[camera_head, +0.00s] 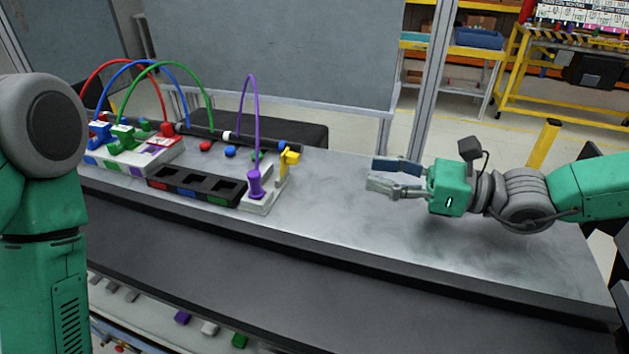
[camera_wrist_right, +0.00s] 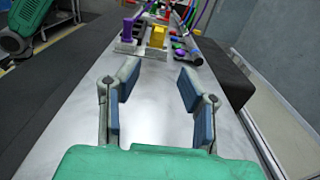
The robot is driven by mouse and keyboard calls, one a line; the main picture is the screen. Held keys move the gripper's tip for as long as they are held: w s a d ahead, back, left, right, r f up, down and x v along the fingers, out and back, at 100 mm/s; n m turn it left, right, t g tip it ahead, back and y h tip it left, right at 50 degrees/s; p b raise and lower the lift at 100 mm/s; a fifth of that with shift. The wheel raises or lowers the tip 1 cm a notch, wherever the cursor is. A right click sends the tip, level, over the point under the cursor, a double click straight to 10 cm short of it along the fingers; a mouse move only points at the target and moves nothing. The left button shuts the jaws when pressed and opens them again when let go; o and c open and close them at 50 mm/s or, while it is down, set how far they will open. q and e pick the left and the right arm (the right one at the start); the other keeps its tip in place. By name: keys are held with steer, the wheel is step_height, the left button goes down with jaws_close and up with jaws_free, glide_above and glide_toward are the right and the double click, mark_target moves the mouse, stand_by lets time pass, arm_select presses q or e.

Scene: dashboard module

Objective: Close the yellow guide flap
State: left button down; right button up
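The yellow guide flap (camera_head: 290,157) stands at the right end of the dashboard module, by the white block that holds the purple plug (camera_head: 255,184). In the right wrist view the yellow flap (camera_wrist_right: 155,37) is ahead of the fingers, beside the purple plug (camera_wrist_right: 127,30). I cannot tell its exact hinge position. My right gripper (camera_head: 368,174) is open and empty above the table, to the right of the flap and apart from it. Its two fingers are spread in the right wrist view (camera_wrist_right: 160,95). My left arm shows at the left edge; its gripper is out of view.
A black tray (camera_head: 160,184) with coloured compartments sits left of the purple plug. A white connector block (camera_head: 150,158) with coloured plugs and cables is at the left. A black bar (camera_head: 270,144) runs behind. The grey table (camera_head: 340,220) is clear between flap and right gripper.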

steer(key=shift+s+d+f+b, duration=0.15)
steer(key=shift+d+b, duration=0.2)
steer(key=shift+b, duration=0.05)
steer(key=x, duration=1.3)
steer(key=shift+a, duration=0.4)
jaws_close()
